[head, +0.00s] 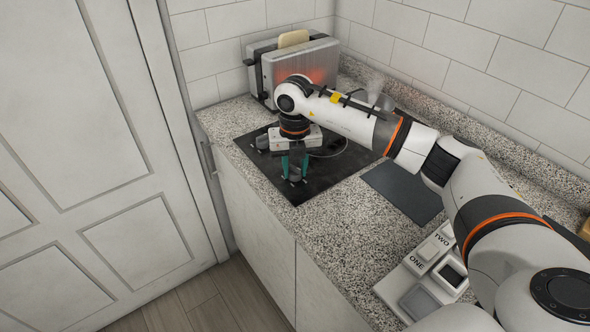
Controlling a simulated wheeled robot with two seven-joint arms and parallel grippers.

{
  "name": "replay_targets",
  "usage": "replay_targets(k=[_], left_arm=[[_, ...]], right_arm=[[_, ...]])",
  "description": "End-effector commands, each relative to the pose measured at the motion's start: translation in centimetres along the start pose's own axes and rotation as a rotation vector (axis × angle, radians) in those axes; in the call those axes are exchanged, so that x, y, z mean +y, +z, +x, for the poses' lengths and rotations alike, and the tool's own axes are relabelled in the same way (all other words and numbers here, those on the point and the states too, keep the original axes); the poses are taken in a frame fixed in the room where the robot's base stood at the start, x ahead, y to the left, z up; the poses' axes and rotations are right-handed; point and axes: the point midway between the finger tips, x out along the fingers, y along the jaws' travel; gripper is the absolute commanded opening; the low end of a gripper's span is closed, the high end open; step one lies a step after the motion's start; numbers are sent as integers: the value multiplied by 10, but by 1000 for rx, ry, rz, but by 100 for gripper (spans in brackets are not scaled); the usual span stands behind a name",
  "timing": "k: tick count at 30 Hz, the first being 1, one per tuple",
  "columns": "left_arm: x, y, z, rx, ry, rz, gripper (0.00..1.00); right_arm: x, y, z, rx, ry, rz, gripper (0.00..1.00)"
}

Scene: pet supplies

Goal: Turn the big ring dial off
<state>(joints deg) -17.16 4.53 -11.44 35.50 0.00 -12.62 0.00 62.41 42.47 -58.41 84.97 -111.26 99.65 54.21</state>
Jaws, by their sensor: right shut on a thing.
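The black cooktop (330,172) is set in the speckled counter. My right gripper (294,174) points down at the cooktop's front part, its teal fingertips low over the surface. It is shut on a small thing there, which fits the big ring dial. The fingers hide most of that dial, so its pointer and setting cannot be read. Part of a pale ring line shows on the cooktop to the right of the gripper. My left gripper is not in view.
A steel toaster (283,75) with bread (293,39) stands behind, a red glow on its front. A dark mat (403,192) lies right of the cooktop. A switch panel marked ONE and TWO (412,284) is nearer. A panelled door (80,130) is at left.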

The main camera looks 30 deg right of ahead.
Motion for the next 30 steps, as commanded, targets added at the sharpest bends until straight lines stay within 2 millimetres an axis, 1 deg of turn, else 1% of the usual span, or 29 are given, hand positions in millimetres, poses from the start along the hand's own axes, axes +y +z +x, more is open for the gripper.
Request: replay_targets(k=[1, 6, 30], left_arm=[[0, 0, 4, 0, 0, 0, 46], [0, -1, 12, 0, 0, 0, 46], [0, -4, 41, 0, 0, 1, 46]], right_arm=[[0, -1, 1, 3, -1, -44, 8], [0, -1, 1, 4, -1, -205, 8], [0, -1, 0, 5, 0, -954, 8]])
